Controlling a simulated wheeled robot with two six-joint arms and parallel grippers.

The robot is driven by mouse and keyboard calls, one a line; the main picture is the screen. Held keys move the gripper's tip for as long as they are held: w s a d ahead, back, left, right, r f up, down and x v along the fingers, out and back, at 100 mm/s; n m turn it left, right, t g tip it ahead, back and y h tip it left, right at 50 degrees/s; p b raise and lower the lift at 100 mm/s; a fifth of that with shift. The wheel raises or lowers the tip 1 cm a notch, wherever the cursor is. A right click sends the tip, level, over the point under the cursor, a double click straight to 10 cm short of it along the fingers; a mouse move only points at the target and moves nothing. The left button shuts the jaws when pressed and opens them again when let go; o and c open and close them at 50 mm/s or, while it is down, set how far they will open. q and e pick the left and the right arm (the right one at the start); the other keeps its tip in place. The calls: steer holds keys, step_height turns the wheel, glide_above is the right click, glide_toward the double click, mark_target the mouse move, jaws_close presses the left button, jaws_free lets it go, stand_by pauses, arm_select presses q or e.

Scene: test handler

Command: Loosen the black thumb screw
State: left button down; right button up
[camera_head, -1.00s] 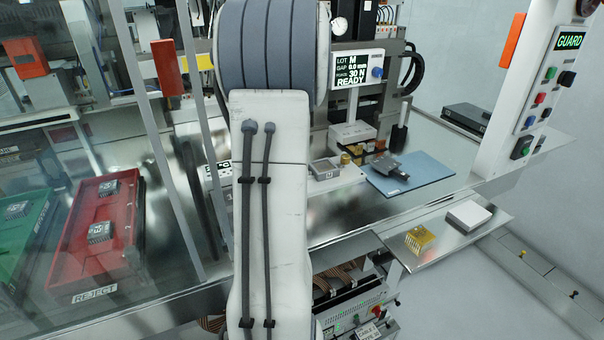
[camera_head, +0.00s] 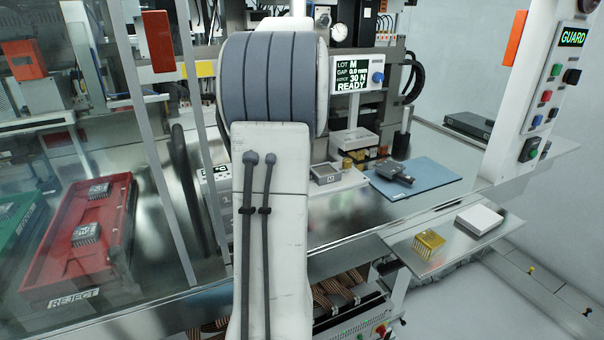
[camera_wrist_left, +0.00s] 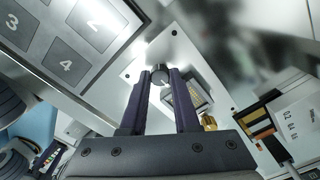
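The black thumb screw (camera_wrist_left: 159,75) shows in the left wrist view as a small dark round knob at the top of the fingers, over a pale plate with small holes. My left gripper (camera_wrist_left: 160,76) points at it, with one fingertip on each side. The knob fills the space between the fingertips, and I see no gap. In the head view, one of my arms stands in the foreground and hides the middle of the machine. Neither gripper shows there, nor can I make out the thumb screw. My right gripper is in neither current view.
The display (camera_head: 357,78) reads READY, gap 0.0 mm, 30 N. A dark grey device (camera_head: 391,173) lies on a blue mat (camera_head: 425,184). A gold finned part (camera_head: 428,243) and a pale block (camera_head: 480,219) sit on the front shelf. A red REJECT bin (camera_head: 122,218) stands left.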

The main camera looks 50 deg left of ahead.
arm_select(q)
steer(key=shift+r+n+p, duration=0.15)
steer(key=shift+n+p, duration=0.5)
steer(key=shift+n, duration=0.75)
steer(key=shift+n+p, duration=0.7)
steer(key=shift+n, duration=1.2)
